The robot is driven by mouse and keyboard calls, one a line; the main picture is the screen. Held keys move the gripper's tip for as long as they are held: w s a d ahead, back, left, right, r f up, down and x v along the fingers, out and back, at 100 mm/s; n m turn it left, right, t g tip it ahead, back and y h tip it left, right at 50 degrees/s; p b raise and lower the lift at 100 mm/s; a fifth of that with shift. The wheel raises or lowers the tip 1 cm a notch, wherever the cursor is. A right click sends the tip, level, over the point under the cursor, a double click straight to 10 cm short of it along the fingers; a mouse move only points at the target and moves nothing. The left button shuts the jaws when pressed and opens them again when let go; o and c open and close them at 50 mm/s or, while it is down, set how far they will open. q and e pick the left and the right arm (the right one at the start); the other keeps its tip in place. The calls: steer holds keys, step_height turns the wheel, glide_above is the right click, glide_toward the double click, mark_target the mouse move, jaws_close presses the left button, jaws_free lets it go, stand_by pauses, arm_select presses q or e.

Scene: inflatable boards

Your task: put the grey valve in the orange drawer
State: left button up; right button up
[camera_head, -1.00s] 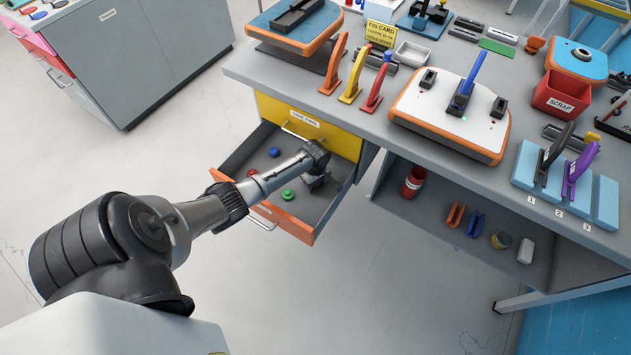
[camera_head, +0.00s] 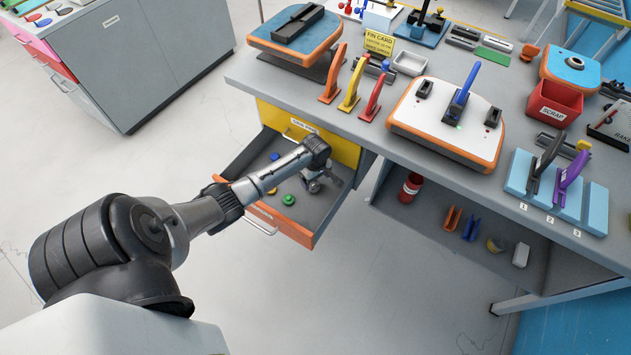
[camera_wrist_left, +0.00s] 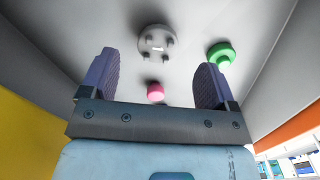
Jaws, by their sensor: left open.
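The orange drawer (camera_head: 290,226) is pulled out under the workbench, below a yellow drawer (camera_head: 318,141). My left gripper (camera_head: 318,183) points down into it. In the left wrist view its two fingers (camera_wrist_left: 155,85) are open, with nothing gripped between them. A round grey piece with several small studs, seemingly the grey valve (camera_wrist_left: 157,42), is slightly blurred on the drawer's grey floor, beyond the fingertips and apart from them. In the head view the gripper largely hides that spot. My right gripper is not in view.
In the drawer lie a green cap (camera_head: 289,200), a blue cap (camera_head: 275,156) and a yellow cap (camera_head: 271,190). A pink piece (camera_wrist_left: 155,92) shows in the left wrist view. The drawer walls stand close around the gripper. The bench top above is crowded.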

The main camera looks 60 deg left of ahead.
mark_target(315, 188)
arm_select(q)
steer(key=shift+r+p, duration=0.9)
steer(key=shift+r, duration=2.05)
